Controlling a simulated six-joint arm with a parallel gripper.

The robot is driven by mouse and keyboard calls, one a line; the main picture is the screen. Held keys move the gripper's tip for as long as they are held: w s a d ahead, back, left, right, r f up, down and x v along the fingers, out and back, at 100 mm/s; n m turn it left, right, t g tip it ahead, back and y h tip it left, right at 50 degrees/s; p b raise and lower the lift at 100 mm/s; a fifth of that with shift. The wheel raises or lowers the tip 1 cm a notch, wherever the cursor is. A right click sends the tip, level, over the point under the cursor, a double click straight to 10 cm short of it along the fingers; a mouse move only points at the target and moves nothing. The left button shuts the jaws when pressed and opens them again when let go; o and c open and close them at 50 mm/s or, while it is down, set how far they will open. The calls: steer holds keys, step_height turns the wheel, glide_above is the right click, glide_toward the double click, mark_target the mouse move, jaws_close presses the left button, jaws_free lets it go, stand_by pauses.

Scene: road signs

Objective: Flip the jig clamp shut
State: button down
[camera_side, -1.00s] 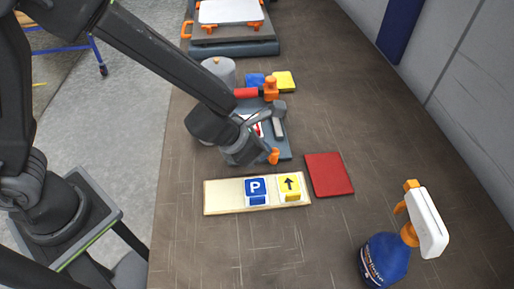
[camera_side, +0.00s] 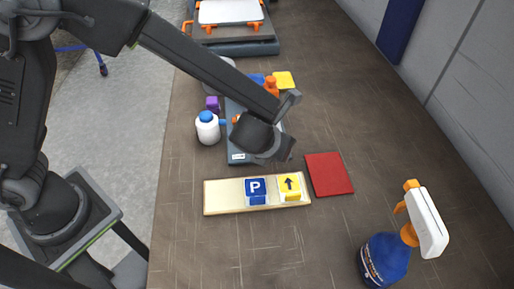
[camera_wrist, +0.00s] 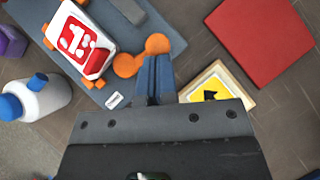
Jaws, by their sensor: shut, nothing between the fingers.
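The jig is a blue-grey plate (camera_wrist: 122,42), with a red-and-white sign (camera_wrist: 80,40) lying on it between small orange stops. An orange clamp part with two rounded ends (camera_wrist: 141,56) is at the plate's edge, right of the sign in the wrist view. My gripper (camera_wrist: 155,62) is shut and empty, its blue-grey fingertips right by this orange part; I cannot tell whether they touch. In the side view my gripper (camera_side: 277,153) is over the jig's front right corner. My arm hides most of the jig plate (camera_side: 237,157) and the clamp there, so its angle is unclear.
A white bottle with a blue cap (camera_side: 208,129) and a purple block (camera_side: 212,104) stand left of the jig. A pale board (camera_side: 225,197) with blue and yellow sign blocks lies in front. A red square (camera_side: 328,174) lies right; a spray bottle (camera_side: 388,255) is front right.

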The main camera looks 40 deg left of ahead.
steer(key=shift+w+n+y, duration=0.25)
steer(key=shift+n+y, duration=0.05)
steer(key=shift+n, duration=0.2)
steer(key=shift+w, duration=0.25)
stand_by(0.3)
steer(key=shift+s+d+r, duration=0.15)
steer(key=shift+s, duration=0.25)
steer(key=s, duration=0.1)
steer(key=s+d, duration=0.1)
steer(key=shift+s+r, duration=0.3)
steer(key=shift+s, duration=0.05)
steer(key=v, duration=1)
steer(key=shift+d, duration=0.15)
steer(key=shift+r, duration=0.1)
